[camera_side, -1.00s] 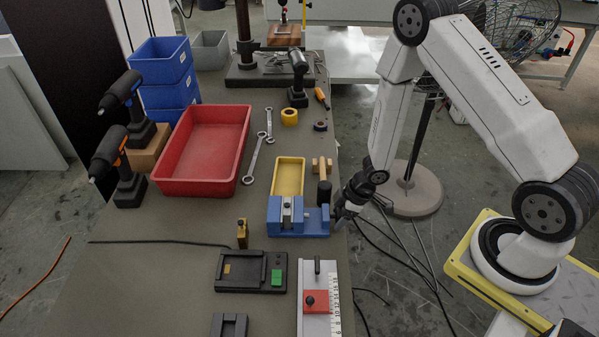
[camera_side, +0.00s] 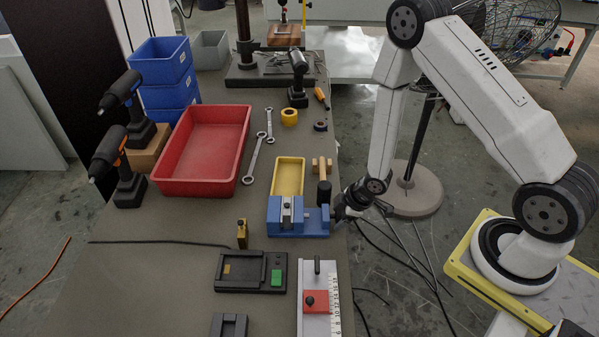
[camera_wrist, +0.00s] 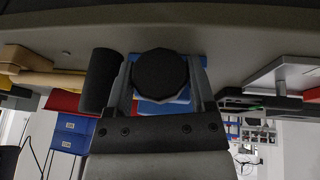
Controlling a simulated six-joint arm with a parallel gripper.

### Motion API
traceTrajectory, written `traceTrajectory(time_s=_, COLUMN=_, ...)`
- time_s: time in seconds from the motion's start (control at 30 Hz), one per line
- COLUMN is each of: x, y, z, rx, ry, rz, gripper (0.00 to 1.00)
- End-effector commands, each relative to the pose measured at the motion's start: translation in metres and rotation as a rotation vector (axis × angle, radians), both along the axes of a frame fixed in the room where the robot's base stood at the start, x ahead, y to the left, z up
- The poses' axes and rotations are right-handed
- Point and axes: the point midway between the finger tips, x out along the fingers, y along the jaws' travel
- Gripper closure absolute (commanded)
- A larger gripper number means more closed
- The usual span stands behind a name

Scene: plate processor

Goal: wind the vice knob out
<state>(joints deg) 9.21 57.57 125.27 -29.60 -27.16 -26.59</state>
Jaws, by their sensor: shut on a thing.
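The blue vice (camera_side: 300,222) stands near the right edge of the table in the side view. In the wrist view its blue body (camera_wrist: 190,62) shows behind the knob. The knob (camera_wrist: 160,76) is dark and round, and sits between my two fingers in the wrist view. My gripper (camera_side: 338,210) is at the vice's right end, just past the table edge. It is shut on the knob, with one finger on each side (camera_wrist: 160,90). In the side view the gripper hides the knob.
A yellow tray (camera_side: 288,178) lies behind the vice. A black plate fixture (camera_side: 251,272) and a red slider block (camera_side: 316,302) are in front. A red bin (camera_side: 158,188) stands left.

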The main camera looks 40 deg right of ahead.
Motion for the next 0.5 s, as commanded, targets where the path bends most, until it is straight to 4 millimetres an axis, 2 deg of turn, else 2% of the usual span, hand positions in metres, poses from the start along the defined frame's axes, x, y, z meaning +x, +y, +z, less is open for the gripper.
traceTrajectory(time_s=0.5, x=-0.0013, y=0.0022, z=0.0003, rx=-0.08, ry=-0.073, rz=0.014, gripper=0.89)
